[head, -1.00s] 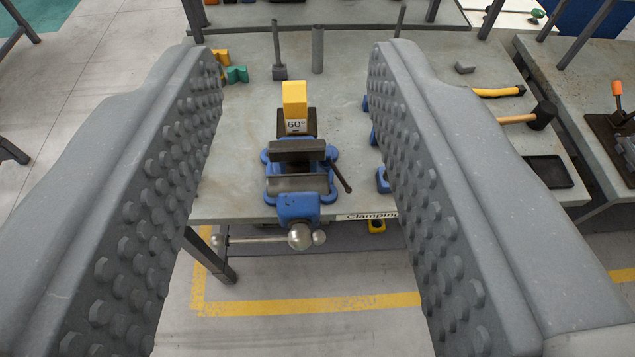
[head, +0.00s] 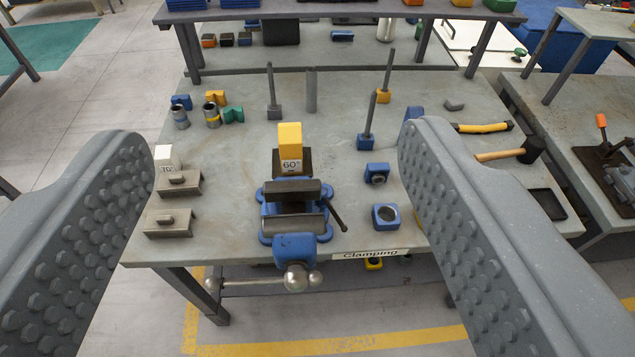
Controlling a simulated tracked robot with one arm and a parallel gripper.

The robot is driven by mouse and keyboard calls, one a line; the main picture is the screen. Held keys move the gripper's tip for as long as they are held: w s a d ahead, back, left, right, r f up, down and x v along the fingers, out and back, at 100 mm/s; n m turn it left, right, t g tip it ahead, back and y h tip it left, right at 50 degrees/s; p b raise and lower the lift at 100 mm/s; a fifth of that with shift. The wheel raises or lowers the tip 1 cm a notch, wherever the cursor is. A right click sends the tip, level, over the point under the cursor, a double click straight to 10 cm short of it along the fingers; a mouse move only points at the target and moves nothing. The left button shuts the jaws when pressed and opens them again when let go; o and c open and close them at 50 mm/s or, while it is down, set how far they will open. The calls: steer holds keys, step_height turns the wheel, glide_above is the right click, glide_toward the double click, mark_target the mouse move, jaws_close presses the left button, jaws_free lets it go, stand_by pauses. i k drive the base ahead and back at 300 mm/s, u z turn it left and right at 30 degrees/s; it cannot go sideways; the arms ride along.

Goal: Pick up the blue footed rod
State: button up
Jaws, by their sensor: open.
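The blue footed rod (head: 367,137) stands upright on the clamping table. It is a thin grey rod on a blue block foot, right of the vise, near the inner side of my right finger. My gripper (head: 275,150) is wide open and empty, its two studded grey fingers on either side of the picture. The rod stands beyond the fingers, apart from them.
The blue vise (head: 293,215) with a yellow 60° block (head: 290,148) stands at the table's middle front. Blue blocks (head: 385,216) lie in front of the rod. A plain grey post (head: 311,90) stands behind. A hammer (head: 512,153) lies right. A shelf (head: 340,10) spans the back.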

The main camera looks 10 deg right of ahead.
mark_target(365, 141)
steer(key=u, duration=0.1)
steer(key=i, duration=1.4)
steer(key=z, duration=0.7)
